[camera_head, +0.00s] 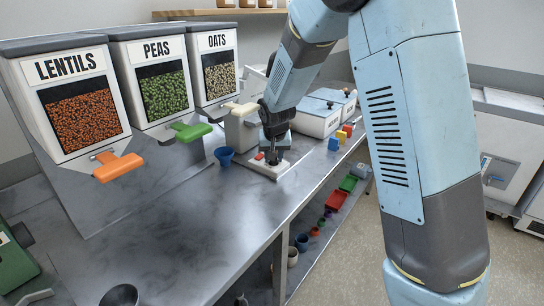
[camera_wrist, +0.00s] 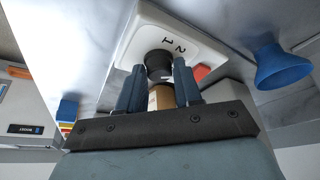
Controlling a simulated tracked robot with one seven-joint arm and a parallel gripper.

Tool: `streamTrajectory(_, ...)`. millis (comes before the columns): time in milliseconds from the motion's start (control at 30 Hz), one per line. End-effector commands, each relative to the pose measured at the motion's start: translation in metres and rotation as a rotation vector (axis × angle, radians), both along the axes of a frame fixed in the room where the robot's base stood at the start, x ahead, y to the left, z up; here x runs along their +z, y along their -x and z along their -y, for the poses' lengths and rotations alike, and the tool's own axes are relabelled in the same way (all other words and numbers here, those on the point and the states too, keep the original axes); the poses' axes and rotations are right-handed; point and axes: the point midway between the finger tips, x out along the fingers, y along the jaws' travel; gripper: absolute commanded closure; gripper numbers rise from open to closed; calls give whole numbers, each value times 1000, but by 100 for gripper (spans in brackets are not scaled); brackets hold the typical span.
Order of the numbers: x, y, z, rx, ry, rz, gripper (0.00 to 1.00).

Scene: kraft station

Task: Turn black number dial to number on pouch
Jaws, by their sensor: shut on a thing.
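The black number dial (camera_wrist: 158,66) sits on a white base plate (camera_wrist: 188,42) marked with the numerals 1 and 2. My gripper (camera_wrist: 158,75) is shut on the dial, with one blue-grey finger on each side. In the head view my gripper (camera_head: 273,150) points down over the white base (camera_head: 270,169) on the counter, and the dial is mostly hidden by it. A tan round piece (camera_wrist: 161,97) shows between the fingers; I cannot tell what it is. No pouch with a readable number can be made out.
A blue funnel (camera_head: 224,155) stands left of the base and shows in the wrist view (camera_wrist: 284,68). A red part (camera_head: 259,156) is on the base. Lentils (camera_head: 85,110), peas (camera_head: 160,90) and oats (camera_head: 216,75) dispensers line the left.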

Motion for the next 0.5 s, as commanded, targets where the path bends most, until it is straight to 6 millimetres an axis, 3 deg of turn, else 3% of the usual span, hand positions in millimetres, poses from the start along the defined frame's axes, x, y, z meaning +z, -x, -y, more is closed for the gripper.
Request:
streamTrajectory(333, 0, 0, 1, -3, 1, -1, 96)
streamTrajectory(367, 0, 0, 1, -3, 1, -1, 64)
streamTrajectory(500, 0, 0, 0, -1, 1, -1, 50)
